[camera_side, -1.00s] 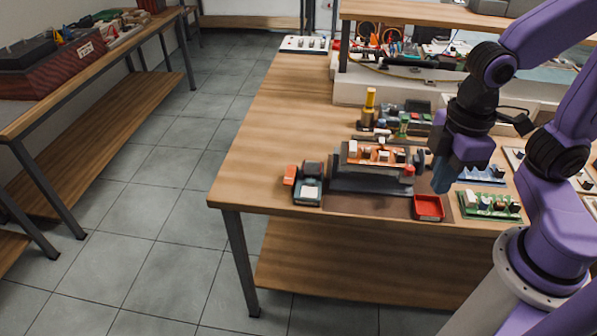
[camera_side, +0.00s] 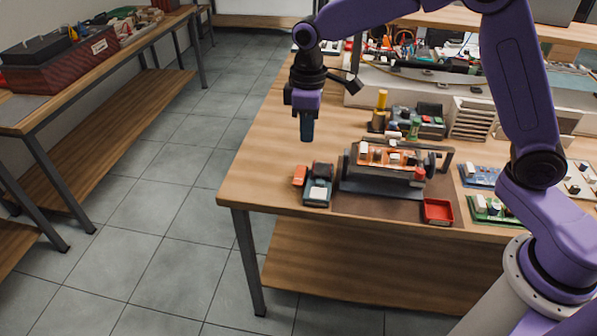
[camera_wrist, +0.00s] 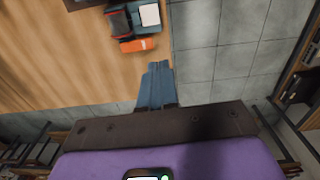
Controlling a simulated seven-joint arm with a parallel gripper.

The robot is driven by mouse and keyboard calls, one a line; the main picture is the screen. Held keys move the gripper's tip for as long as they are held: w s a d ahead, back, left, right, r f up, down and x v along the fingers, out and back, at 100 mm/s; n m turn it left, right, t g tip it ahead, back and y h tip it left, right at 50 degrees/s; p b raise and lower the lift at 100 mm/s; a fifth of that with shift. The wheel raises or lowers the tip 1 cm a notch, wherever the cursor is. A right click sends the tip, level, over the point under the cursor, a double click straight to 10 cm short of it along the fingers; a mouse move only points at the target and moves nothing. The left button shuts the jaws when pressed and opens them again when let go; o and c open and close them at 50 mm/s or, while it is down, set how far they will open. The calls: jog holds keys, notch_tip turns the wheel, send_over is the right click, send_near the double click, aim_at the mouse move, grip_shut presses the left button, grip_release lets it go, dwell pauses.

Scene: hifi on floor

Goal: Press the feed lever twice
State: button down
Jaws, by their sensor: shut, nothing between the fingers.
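A small dark grey-green device with a white pad (camera_side: 318,190) stands near the front left of the wooden table. An orange block (camera_side: 300,175), which looks like its lever, sits on its left side. In the wrist view the device (camera_wrist: 147,15) and the orange block (camera_wrist: 138,45) lie at the top, just beyond my fingertips. My gripper (camera_side: 307,138) points down with its blue fingers together and empty. It hangs above the table behind the device, apart from it. The wrist view shows the shut fingers (camera_wrist: 158,68) near the table edge.
To the right stands a grey fixture (camera_side: 375,188) holding an orange board, with a red tray (camera_side: 438,211) in front. A yellow-topped tool (camera_side: 380,108) and green parts stand behind it. The table (camera_side: 262,165) is bare left of the device, up to its edge above the floor.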

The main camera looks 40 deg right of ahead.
aim_at(298, 182)
jog(key=w, duration=0.1)
jog(key=w+f, duration=0.1)
jog(key=w, duration=0.2)
jog(key=shift+d+f, duration=0.2)
jog(key=shift+d, duration=0.05)
notch_tip(298, 182, down, 14)
jog(key=shift+r, duration=0.1)
dwell(0.6)
